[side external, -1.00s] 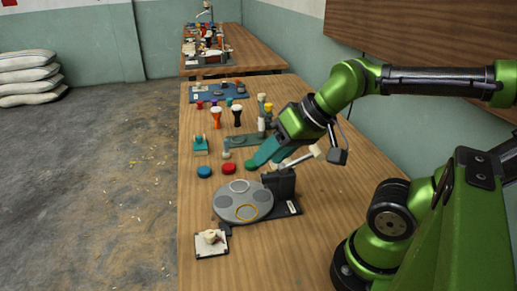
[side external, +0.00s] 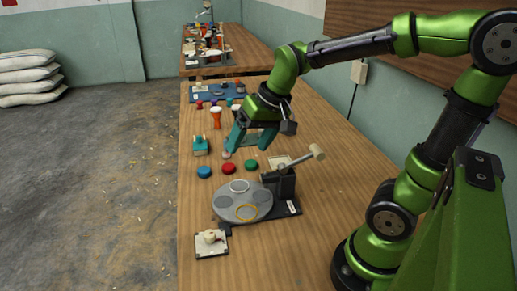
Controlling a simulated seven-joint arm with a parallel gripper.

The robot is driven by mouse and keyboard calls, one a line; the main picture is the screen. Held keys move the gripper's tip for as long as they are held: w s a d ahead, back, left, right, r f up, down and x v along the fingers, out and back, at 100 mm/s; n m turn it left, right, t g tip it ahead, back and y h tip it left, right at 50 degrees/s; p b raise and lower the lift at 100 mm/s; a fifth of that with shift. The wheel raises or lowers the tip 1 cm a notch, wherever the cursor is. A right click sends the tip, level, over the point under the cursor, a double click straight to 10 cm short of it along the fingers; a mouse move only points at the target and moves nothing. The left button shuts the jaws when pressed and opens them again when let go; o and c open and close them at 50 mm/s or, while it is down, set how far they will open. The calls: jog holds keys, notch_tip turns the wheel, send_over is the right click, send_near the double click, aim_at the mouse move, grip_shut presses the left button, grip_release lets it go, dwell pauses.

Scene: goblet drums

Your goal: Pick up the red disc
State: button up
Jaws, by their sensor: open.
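The red disc (side external: 229,168) lies on the wooden table, between a blue disc (side external: 204,171) on its left and a green disc (side external: 251,165) on its right. My gripper (side external: 232,151) has teal fingers pointing down, just behind and above the red disc in the picture. It is open and holds nothing that I can see. The red disc is in plain view; the exact gap between it and the fingers is hard to judge.
A grey round plate (side external: 225,208) with two rings stands in front of the discs, with a black post and a mallet (side external: 316,152) beside it. Goblet drums (side external: 216,117) stand behind.

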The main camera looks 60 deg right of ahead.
jog(key=w+d+f+m+g+h, duration=0.1)
jog(key=w+d+f+g, duration=0.15)
jog(key=w+d, duration=0.45)
jog(key=w+d+f+g+h, duration=0.1)
jog(key=w+d+f, duration=0.4)
jog(key=w, duration=0.4)
send_over(228, 166)
jog(key=f, duration=0.9)
jog(key=shift+s+f, duration=0.1)
jog(key=shift+s, duration=0.15)
notch_tip(228, 166, down, 4)
jog(key=shift+f, duration=0.1)
jog(key=shift+f+t, duration=0.25)
jog(key=shift+f, duration=0.3)
jog(key=c, duration=1.1)
